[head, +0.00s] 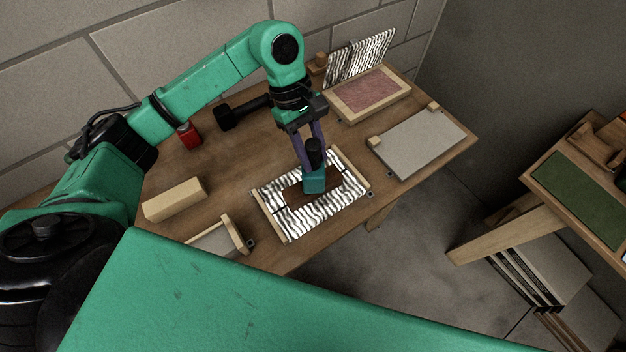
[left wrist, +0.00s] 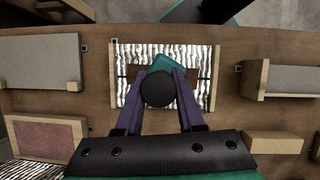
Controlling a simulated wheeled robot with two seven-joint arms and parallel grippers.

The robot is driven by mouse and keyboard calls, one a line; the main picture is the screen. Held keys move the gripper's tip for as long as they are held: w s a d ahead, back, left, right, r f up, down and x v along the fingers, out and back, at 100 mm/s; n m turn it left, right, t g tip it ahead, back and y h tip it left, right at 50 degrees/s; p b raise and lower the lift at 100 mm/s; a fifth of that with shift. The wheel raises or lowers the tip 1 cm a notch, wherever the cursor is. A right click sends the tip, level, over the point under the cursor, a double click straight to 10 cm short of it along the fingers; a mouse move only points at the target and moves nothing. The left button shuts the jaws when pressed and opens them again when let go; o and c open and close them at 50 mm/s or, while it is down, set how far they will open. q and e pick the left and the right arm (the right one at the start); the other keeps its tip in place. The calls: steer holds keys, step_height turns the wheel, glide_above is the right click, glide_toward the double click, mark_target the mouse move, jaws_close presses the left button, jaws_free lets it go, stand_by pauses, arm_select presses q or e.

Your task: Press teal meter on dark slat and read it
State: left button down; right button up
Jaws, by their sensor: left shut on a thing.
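The teal meter (head: 314,184) has a black round top. My left gripper (head: 311,165) is shut on it from above, with its purple fingers on either side of the black part. The meter is over the dark slat (head: 332,183), a brown strip in the middle of a striped black-and-white panel (head: 310,213) with wooden end rails. Its lower end looks to be at the slat, but I cannot tell whether it touches. In the left wrist view the teal body (left wrist: 173,66) shows beyond the black top (left wrist: 158,88). No reading is visible. My right gripper is out of view.
On the wooden table are a pale wood block (head: 174,199), a red can (head: 189,134), a black dumbbell-like tool (head: 243,110), a grey board (head: 420,143) and a framed reddish panel (head: 368,92). A second table with a green mat (head: 577,200) stands at right.

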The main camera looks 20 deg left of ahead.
mark_target(316, 147)
arm_select(q)
steer(key=shift+f+b, duration=0.5)
steer(key=shift+b, duration=0.05)
stand_by(1.4)
steer(key=shift+r, duration=0.1)
steer(key=shift+r+p, duration=1.55)
steer(key=shift+r, duration=1.9)
